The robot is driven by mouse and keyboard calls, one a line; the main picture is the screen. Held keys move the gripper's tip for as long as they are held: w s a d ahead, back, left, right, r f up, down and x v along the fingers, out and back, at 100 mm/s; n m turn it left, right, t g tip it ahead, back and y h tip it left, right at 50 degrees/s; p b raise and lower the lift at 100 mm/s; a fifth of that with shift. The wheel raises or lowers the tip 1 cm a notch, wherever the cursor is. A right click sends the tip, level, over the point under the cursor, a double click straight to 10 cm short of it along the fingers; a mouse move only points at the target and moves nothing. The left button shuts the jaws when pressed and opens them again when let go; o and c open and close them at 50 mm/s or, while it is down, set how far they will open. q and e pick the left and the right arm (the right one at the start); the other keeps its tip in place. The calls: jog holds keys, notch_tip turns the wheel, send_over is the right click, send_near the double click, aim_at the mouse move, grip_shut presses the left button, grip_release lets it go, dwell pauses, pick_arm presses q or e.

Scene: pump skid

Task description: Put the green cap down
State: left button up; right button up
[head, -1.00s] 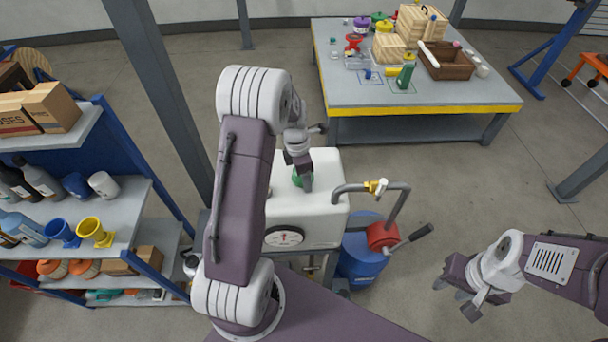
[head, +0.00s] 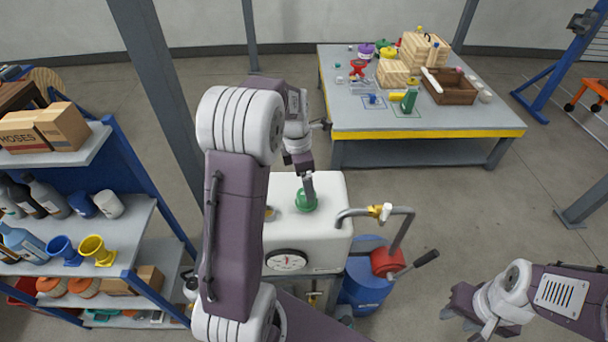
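The green cap (head: 306,201) is at the top of the white tank (head: 330,235), near the middle of its upper face. My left gripper (head: 309,188) points down right at the cap and overlaps it in the picture. Only one narrow side of its fingers shows, so I cannot tell whether they grip the cap or whether the cap is seated on an opening. My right gripper (head: 467,322) is at the lower right, fingers apart and empty, well away from the tank.
A bent pipe (head: 375,210) with a yellow valve and a red hand pump (head: 388,262) stand right of the tank, by a blue drum (head: 362,290). A loaded shelf (head: 125,235) is at left. The grey worktable (head: 450,120) behind holds boxes and parts.

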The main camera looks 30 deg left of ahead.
pick_arm(q)
notch_tip(320, 180, up, 2)
jog(key=shift+s+a+r, duration=0.1)
jog(key=shift+r, duration=0.1)
jog(key=s+d+f+m, duration=0.3)
jog(key=s+d+m, duration=0.2)
jog(key=m, duration=0.8)
jog(key=s+d+f+m, duration=0.4)
jog(key=s+m, duration=0.6)
jog(key=m, duration=0.3)
jog(key=shift+d+y, duration=0.4)
jog(key=shift+d, duration=0.2)
